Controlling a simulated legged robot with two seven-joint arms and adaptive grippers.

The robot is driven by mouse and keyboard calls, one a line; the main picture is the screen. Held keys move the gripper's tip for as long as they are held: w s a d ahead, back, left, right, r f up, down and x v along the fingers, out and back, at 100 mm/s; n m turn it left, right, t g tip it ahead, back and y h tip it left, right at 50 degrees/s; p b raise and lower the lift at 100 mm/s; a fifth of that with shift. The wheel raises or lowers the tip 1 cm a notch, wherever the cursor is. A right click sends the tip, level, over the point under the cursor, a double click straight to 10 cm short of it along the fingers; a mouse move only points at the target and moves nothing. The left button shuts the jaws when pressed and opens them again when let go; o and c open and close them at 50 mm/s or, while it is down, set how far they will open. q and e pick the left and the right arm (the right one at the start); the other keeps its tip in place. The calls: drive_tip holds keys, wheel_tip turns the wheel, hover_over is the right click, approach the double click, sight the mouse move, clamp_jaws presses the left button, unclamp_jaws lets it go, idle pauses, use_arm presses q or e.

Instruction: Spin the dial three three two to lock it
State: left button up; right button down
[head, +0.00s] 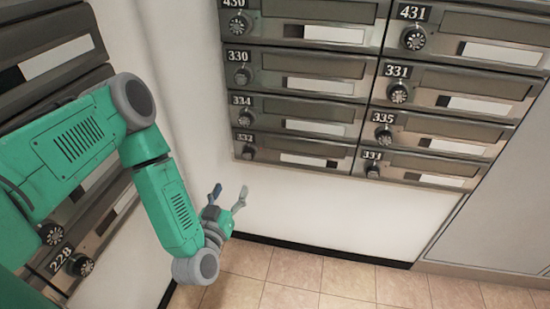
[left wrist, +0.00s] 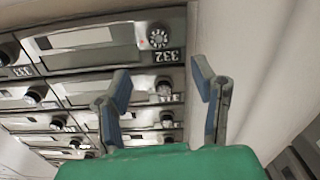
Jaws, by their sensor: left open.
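The black dial (head: 248,153) of mailbox 332 (head: 305,159) is at the lower left corner of the wall mailboxes in the head view. In the left wrist view, which is turned upside down, the same dial (left wrist: 158,37) shows its white marks beside the 332 label, with a small red mark next to it. My left gripper (head: 229,189) is open and empty, below and a little left of the dial. In the left wrist view its fingers (left wrist: 161,78) stand apart, and the dial appears beyond their tips, not touched. My right gripper is not in view.
Other mailboxes with dials, such as 334 (head: 290,118) and 331 (head: 450,97), fill the wall above and to the right. More mailboxes, including 228 (head: 62,257), stand on the left behind my arm. White wall (head: 300,205) and tiled floor (head: 320,285) below are clear.

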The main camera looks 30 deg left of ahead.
sight(247, 157)
use_arm(q)
drive_tip(key=b+x, duration=0.4)
drive_tip(key=x, duration=0.8)
drive_tip(key=shift+w+a, duration=0.15)
drive_tip(key=shift+w, duration=0.45)
drive_tip(key=shift+w+r, duration=0.1)
drive_tip(key=shift+w, duration=0.15)
drive_tip(key=c, duration=1.1)
